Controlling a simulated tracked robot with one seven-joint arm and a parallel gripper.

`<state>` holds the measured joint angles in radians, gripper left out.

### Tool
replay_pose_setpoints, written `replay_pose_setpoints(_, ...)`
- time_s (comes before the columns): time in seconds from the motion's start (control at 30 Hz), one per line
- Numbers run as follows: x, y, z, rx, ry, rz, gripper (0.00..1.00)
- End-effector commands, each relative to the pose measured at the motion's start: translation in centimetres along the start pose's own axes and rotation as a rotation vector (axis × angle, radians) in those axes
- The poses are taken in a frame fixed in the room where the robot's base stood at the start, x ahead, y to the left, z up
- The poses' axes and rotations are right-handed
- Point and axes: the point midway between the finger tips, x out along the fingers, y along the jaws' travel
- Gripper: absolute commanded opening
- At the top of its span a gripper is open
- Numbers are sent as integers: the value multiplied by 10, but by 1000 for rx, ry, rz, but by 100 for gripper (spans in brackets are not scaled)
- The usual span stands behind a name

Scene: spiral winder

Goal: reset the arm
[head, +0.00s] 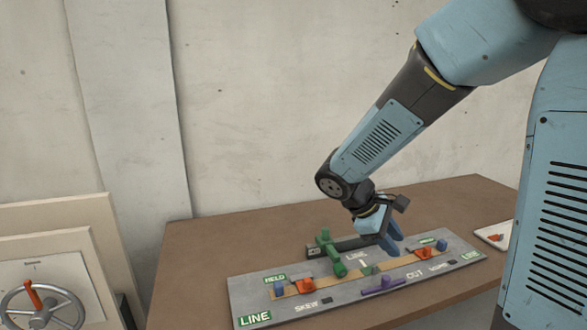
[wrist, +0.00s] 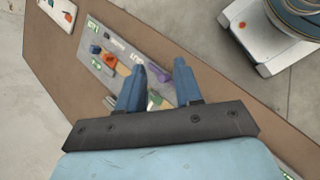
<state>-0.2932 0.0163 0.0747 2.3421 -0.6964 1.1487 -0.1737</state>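My gripper (head: 393,238) hangs over the right half of a grey panel board on the table. In the wrist view my gripper (wrist: 158,80) shows two blue fingers set apart, with nothing between them but a view of the board and table. The fingers point downward at a slant. The arm reaches in from the upper right in the head view, bent at the elbow. Part of the board is hidden behind the gripper.
The board (head: 350,297) carries green (head: 330,255), orange (head: 303,282), purple (head: 382,285) and blue pieces. A white tray (head: 494,236) lies at the table's (head: 200,260) right. A handwheel (head: 40,305) with an orange handle stands lower left. The wall is behind.

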Motion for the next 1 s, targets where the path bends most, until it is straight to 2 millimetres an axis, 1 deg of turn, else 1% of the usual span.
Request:
replay_pose_setpoints(0.03, -4, -1, 12, 56, 30, -21, 35)
replay_pose_setpoints(0.1, -9, -4, 25, 130, 73, -50, 35)
replay_pose_setpoints(0.4, -32, -20, 75, 440, 263, -172, 35)
replay_pose_setpoints(0.8, -66, -45, 126, 838, 548, -312, 35)
replay_pose_setpoints(1.0, -82, -56, 144, 993, 675, -364, 35)
